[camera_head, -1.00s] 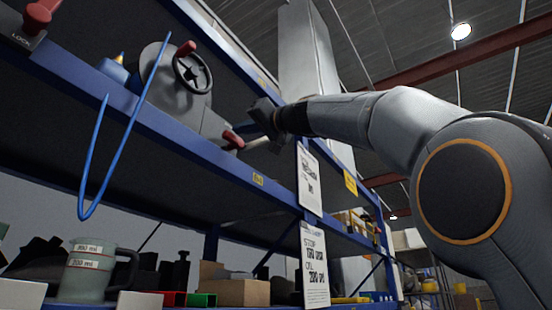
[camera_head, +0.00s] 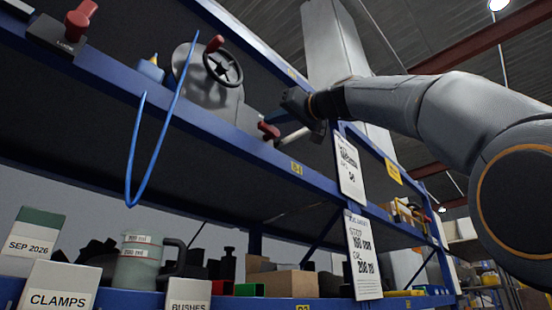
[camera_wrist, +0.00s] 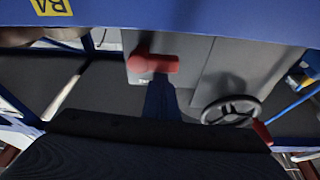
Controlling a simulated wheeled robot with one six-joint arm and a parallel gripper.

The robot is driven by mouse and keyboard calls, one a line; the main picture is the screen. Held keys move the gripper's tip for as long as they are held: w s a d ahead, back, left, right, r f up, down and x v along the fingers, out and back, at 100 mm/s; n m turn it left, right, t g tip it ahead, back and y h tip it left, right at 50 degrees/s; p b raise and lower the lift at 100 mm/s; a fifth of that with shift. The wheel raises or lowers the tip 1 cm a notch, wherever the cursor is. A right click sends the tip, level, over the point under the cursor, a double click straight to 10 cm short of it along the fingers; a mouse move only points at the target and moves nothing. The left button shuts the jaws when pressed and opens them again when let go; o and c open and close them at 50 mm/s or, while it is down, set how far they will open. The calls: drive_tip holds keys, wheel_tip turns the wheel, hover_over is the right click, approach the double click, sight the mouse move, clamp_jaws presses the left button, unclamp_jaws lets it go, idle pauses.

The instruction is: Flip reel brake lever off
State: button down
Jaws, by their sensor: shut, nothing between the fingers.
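A grey machine (camera_head: 205,88) with a black handwheel (camera_head: 222,67) stands on the upper shelf. A short red-gripped lever (camera_head: 268,130) sits at its right lower end, and it also shows in the wrist view (camera_wrist: 155,63). Another red lever (camera_head: 82,15), on a dark base marked LOCK, stands at the far left. I cannot tell by label which one is the reel brake. My gripper (camera_head: 297,103) is shut and empty, just right of and above the machine's red lever. In the wrist view its dark fingers (camera_wrist: 162,92) point at this lever; contact is unclear.
A blue shelf beam (camera_head: 225,145) runs along the front of the machine. A pale rod (camera_head: 293,137) projects close to my gripper. A blue hose loop (camera_head: 135,190) hangs in front. Paper signs (camera_head: 362,255) hang on the right post. The lower shelf holds a jug (camera_head: 140,262) and boxes.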

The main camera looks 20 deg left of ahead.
wheel_tip(320, 180, up, 4)
drive_tip(key=p, duration=0.5)
drive_tip(key=b+v, duration=0.6)
drive_tip(key=v, duration=0.4)
drive_tip(key=shift+w+b, duration=0.15)
drive_tip(key=shift+b, duration=0.2)
drive_tip(key=shift+f, duration=0.1)
